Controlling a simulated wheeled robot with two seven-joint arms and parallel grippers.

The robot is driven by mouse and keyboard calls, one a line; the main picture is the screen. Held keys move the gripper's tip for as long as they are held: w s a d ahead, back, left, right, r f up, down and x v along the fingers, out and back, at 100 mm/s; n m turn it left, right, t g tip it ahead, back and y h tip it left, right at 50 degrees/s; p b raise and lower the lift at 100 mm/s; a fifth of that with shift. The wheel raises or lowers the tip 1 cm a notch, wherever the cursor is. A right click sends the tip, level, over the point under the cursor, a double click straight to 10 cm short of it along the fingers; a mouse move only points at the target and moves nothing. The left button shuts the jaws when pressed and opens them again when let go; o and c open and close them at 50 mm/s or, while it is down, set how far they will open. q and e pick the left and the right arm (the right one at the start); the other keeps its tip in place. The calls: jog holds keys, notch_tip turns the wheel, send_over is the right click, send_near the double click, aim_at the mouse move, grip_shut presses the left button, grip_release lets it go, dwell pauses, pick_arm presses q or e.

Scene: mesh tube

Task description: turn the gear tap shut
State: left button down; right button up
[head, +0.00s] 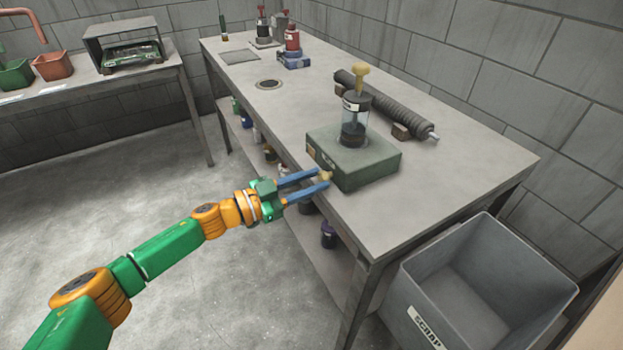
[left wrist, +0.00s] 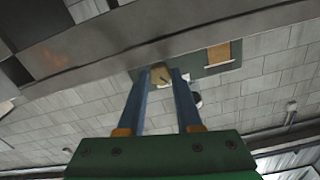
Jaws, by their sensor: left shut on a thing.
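The gear tap (head: 325,176) is a small brass-coloured knob on the front side of a green box (head: 365,172) near the table's front edge. In the left wrist view the tap (left wrist: 161,77) sits between the fingertips, against the box's green side. The fingers hide part of the tap. My right gripper is not in view.
The grey table (head: 440,200) has a dark ribbed roller (head: 390,108) lying behind the box. A grey scrap bin (head: 485,280) stands at the right front. Bottles stand on the shelf below. Red and dark bottles (head: 292,38) stand at the table's far end.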

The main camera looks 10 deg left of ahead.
pick_arm(q)
jog(key=shift+m, duration=1.2)
jog(key=c, duration=0.6)
grip_release()
